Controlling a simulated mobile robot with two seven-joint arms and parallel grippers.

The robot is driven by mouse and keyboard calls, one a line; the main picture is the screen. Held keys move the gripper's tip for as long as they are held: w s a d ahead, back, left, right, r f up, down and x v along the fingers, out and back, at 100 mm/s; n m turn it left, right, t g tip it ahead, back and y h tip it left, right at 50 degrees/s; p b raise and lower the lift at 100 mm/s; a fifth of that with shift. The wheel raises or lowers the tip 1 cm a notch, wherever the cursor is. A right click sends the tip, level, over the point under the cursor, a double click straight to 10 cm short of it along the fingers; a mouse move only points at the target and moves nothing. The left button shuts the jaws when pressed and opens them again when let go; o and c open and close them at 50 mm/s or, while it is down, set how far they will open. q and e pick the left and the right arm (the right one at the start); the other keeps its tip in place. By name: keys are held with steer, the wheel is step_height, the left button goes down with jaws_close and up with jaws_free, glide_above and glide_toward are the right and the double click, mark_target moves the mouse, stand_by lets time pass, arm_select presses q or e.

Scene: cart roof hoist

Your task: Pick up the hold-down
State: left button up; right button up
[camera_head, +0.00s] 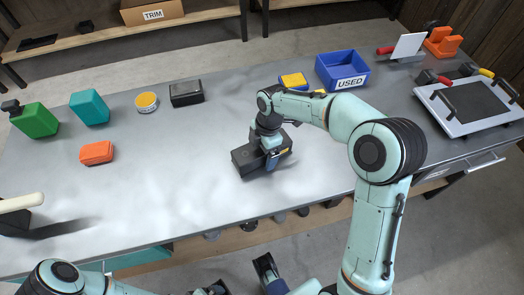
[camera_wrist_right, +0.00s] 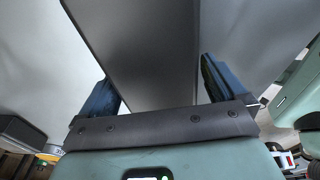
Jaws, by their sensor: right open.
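A dark, box-shaped block (camera_head: 243,161), which I take to be the hold-down, lies on the grey table near its middle. My right gripper (camera_head: 267,150) is down over it, with a blue finger showing on the near side. In the right wrist view, the block's dark face (camera_wrist_right: 150,50) fills the space between the two spread blue fingers (camera_wrist_right: 160,90). The gripper is open around the block; finger contact is not clear. Dark and blue parts at the bottom edge of the head view seem to be my left gripper (camera_head: 262,278), partly cut off.
A blue USED bin (camera_head: 343,84) stands at the back edge. A tray with handles (camera_head: 455,125) is on the right. A black box (camera_head: 186,99), tape roll (camera_head: 146,103), teal block (camera_head: 89,108), green block (camera_head: 35,121) and orange block (camera_head: 96,153) stand left. The front middle is clear.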

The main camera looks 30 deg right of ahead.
steer(key=c, duration=1.2)
steer(key=shift+o, duration=0.2)
steer(key=shift+r, duration=0.1)
